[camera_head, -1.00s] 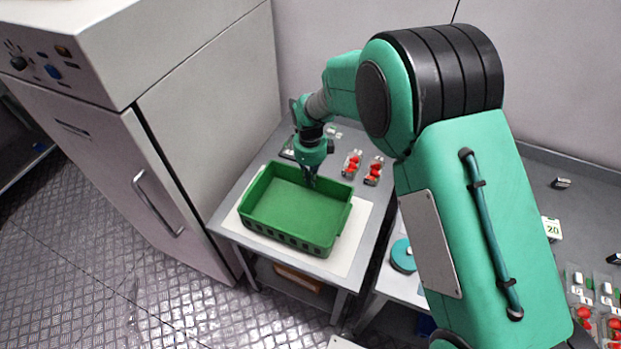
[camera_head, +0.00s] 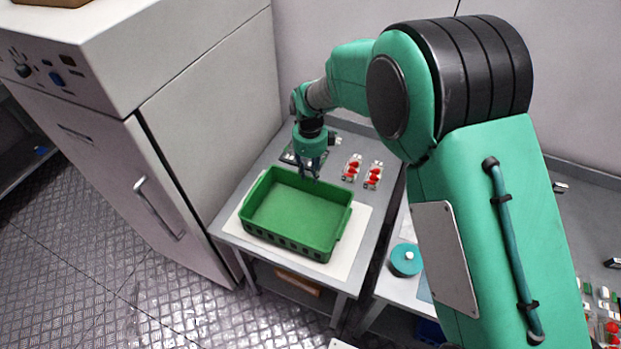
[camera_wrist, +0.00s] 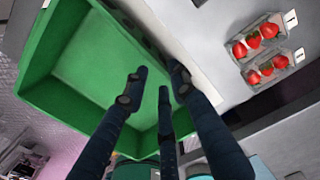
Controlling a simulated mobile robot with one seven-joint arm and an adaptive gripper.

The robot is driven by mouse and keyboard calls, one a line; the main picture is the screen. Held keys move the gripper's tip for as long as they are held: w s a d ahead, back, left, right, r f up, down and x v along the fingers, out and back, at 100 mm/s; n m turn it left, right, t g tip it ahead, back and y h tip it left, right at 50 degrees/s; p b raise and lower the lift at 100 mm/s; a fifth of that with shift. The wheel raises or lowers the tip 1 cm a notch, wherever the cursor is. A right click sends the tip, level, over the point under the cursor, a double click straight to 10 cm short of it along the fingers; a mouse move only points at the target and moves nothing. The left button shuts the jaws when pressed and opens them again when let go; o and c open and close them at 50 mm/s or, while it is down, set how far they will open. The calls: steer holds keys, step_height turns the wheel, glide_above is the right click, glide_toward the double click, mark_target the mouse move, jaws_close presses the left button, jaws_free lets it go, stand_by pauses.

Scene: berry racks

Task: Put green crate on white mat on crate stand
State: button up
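The green crate (camera_head: 297,214) is empty and sits upright on the white mat (camera_head: 352,240) on the crate stand (camera_head: 232,206). My gripper (camera_head: 307,174) is above the crate's back edge, pointing down, with its fingers apart and nothing between them. In the wrist view the open fingers of my gripper (camera_wrist: 158,88) appear over the green crate (camera_wrist: 90,70) and its wall, not closed on it. Whether any finger touches the rim cannot be told.
Punnets of red berries (camera_head: 373,175) lie on the stand behind the crate to the right. A tall grey cabinet (camera_head: 190,150) stands close on the left. A teal round object (camera_head: 405,260) lies on the neighbouring table at right.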

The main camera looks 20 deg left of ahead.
step_height(320, 180, up, 6)
steer(key=p, duration=0.1)
steer(key=shift+r, duration=0.2)
stand_by(0.6)
stand_by(0.3)
steer(key=s+d+r+n+t+y, duration=0.15)
steer(key=d+r+n, duration=0.25)
steer(key=d+r, duration=0.9)
steer(key=s+d+r+n+t+h, duration=0.1)
steer(key=s+d+r+n, duration=0.25)
steer(key=d+r, duration=0.95)
steer(key=s+d+r+n+t, duration=0.2)
steer(key=s+d+n, duration=0.8)
steer(key=s+d, duration=1.1)
steer(key=shift+s+d+t, duration=0.2)
steer(key=shift+d+t, duration=0.35)
